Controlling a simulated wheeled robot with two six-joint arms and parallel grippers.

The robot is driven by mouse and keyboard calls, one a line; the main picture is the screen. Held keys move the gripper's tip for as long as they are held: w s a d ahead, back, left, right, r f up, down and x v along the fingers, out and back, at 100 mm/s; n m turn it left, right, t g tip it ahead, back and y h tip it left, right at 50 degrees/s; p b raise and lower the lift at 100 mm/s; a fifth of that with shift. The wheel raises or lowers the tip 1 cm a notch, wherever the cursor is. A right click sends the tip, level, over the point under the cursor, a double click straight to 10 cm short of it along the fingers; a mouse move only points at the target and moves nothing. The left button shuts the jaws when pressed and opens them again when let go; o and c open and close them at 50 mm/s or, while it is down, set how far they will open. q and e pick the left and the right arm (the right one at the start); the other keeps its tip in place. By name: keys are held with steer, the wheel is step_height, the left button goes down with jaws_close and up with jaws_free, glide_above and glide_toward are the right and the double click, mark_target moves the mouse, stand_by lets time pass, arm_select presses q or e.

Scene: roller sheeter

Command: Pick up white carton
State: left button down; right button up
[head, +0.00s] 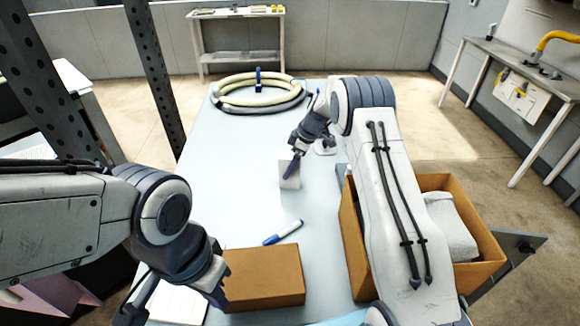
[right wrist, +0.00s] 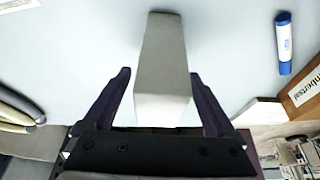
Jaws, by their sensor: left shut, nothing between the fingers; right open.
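The white carton (head: 289,181) stands on the pale blue table in the middle of the head view, partly covered by a finger of my right gripper (head: 295,165). In the right wrist view the carton (right wrist: 162,75) lies between the two open fingers of my right gripper (right wrist: 162,100), with a gap on the left side and a smaller one on the right. My left gripper (head: 215,285) is shut and empty, low at the left beside a brown box (head: 265,278).
A blue-and-white marker (head: 283,232) lies on the table in front of the carton. An open cardboard box (head: 352,235) with a pale object inside stands at the right. Coiled hoses (head: 258,104) lie at the far end. The table left of the carton is clear.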

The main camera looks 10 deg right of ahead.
steer(key=shift+p+x, duration=0.3)
steer(key=shift+x, duration=1.05)
steer(key=c, duration=1.3)
jaws_close()
steer(key=shift+r, duration=0.15)
